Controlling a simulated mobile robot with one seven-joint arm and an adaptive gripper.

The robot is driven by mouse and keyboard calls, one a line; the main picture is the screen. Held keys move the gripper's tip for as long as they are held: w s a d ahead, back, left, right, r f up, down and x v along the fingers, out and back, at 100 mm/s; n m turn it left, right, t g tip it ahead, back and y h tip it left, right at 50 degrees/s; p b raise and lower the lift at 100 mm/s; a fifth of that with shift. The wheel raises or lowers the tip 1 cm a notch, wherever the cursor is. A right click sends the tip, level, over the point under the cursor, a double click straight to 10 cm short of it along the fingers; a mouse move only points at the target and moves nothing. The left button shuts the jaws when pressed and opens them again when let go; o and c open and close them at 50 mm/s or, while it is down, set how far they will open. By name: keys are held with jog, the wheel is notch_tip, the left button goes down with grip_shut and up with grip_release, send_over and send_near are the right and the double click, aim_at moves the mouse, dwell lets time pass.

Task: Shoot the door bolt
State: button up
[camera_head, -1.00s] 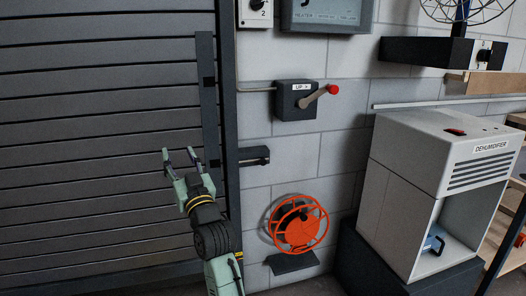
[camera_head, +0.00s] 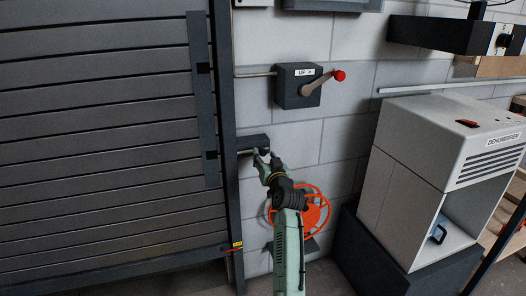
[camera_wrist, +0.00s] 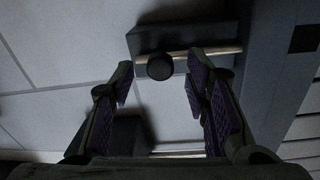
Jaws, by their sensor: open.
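The door bolt (camera_head: 252,143) is a dark block on the wall just right of the door frame. In the wrist view its dark housing (camera_wrist: 185,38) carries a bright metal rod (camera_wrist: 218,50) with a round black knob (camera_wrist: 160,67). The rod's far end reaches the dark post; whether it enters is unclear. My gripper (camera_head: 262,152) is at the bolt; in the wrist view its open fingers (camera_wrist: 160,82) stand either side of the knob, with gaps visible. The slatted door (camera_head: 100,110) has an upright strip (camera_head: 203,100) with dark square slots.
A crank box (camera_head: 298,86) with a red-knobbed handle is above the bolt. An orange reel (camera_head: 312,212) is behind my arm, below the bolt. A dehumidifier (camera_head: 400,150) stands to the right on a dark base. Bare wall lies between them.

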jog(key=shift+x, duration=1.45)
jog(key=shift+c, duration=0.6)
grip_shut()
jog(key=shift+a, duration=0.1)
